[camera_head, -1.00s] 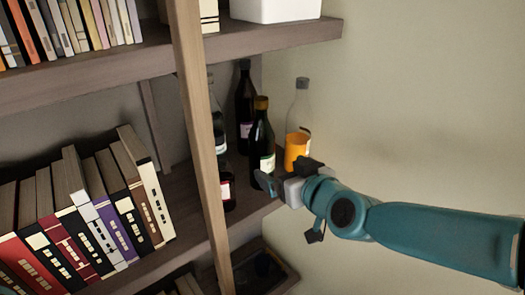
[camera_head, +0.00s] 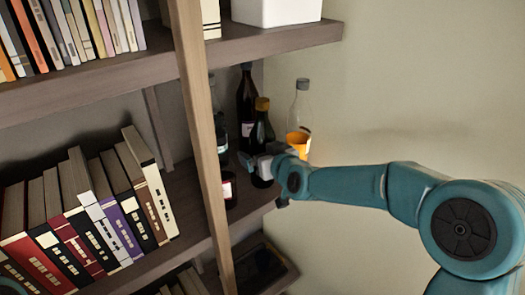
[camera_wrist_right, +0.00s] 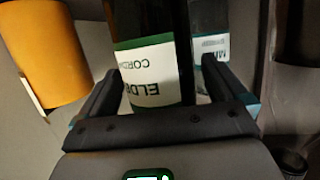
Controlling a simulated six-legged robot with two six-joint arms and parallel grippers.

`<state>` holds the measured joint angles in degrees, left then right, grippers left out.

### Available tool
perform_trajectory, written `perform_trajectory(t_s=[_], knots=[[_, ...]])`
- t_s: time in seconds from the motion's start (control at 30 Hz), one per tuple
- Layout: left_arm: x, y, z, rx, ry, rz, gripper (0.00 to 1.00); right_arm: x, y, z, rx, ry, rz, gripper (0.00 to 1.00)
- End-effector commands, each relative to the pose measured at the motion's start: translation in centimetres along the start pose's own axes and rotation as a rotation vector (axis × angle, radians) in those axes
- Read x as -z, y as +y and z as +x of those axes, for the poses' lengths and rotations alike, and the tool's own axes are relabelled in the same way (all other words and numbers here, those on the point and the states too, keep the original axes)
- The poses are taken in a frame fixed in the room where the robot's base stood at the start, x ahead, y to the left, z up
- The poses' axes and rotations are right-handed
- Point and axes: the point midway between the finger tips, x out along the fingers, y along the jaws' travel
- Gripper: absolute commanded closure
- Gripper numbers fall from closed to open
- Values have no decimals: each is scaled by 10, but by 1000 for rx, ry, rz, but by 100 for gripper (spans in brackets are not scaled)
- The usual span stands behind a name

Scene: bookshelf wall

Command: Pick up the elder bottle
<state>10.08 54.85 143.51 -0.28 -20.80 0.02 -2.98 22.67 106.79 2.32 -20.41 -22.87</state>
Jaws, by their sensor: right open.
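The elder bottle (camera_head: 262,132) is dark with a gold-orange cap and stands upright on the middle shelf. In the right wrist view its white and green label reads "ELDE" upside down (camera_wrist_right: 155,85). My right gripper (camera_head: 262,160) is at the bottle's lower body in the head view and hides part of it. In the wrist view the right gripper (camera_wrist_right: 162,72) is open, with one finger on each side of the bottle. I cannot tell whether the fingers touch it. My left gripper is not in view.
A wooden upright (camera_head: 200,130) and leaning books (camera_head: 85,215) are further left.

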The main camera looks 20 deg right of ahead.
Motion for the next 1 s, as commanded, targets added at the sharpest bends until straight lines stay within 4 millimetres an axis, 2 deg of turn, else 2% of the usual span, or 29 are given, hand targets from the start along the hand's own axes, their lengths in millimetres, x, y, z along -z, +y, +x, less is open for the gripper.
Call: perform_trajectory(t_s=[0.07, 0.17, 0.33, 0.57, 0.67, 0.77, 1.0], knots=[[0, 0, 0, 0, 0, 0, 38, 0, 0, 0, 0, 0, 0, 1], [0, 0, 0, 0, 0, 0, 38, 0, 0, 0, 0, 0, 0, 31], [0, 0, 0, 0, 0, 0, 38, 0, 0, 0, 0, 0, 0, 86], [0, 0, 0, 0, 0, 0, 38, 3, 0, -1, -2, 6, -1, 87], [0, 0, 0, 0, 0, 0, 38, 12, 1, -4, -2, 7, -2, 87], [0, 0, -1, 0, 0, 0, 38, 30, 0, -9, -1, 11, 0, 87], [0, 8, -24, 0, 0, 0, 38, 80, 0, -25, -1, 7, 0, 87]])
